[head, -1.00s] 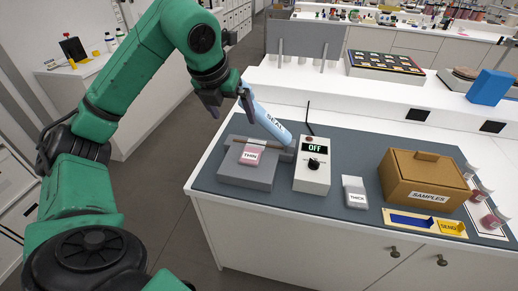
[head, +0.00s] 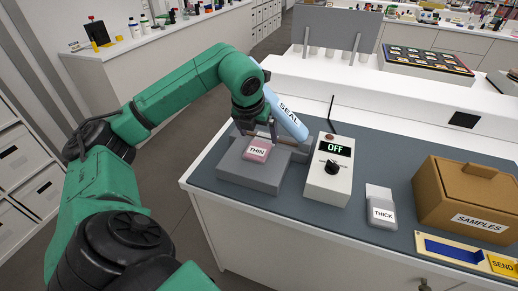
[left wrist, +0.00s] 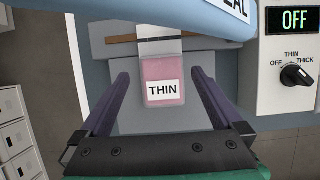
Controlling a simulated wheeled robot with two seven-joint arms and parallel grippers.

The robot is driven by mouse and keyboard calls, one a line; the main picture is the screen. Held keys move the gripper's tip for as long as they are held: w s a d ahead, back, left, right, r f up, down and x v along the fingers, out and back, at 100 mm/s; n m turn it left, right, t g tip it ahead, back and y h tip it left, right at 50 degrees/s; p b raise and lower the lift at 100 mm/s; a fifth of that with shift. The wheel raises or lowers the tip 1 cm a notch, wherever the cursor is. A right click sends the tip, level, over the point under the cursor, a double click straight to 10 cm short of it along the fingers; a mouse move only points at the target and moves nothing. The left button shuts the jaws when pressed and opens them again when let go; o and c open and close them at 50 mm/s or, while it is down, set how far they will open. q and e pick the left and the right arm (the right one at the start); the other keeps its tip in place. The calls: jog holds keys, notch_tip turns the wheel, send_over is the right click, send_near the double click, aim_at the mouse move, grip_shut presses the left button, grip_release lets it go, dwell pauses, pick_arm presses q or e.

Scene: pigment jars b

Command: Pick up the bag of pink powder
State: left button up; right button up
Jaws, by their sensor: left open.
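The bag of pink powder (head: 258,152) lies on the grey block of the sealer (head: 252,175), with a white "THIN" label. My right gripper is not in view.
The blue "SEAL" arm (head: 288,114) of the sealer is raised close beside my wrist. A control box (head: 330,178) reading OFF stands to the right. Further right are a grey "THICK" bag (head: 380,212), a cardboard SAMPLES box (head: 468,197) and a yellow SEND tray (head: 480,257).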

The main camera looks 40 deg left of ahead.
aim_at(261, 143)
pick_arm(q)
jog(key=p+x, duration=0.1)
jog(key=x, duration=0.3)
jog(key=shift+f, duration=0.15)
jog(key=shift+d, duration=0.1)
jog(key=c, duration=1.3)
jog(key=shift+o, duration=0.2)
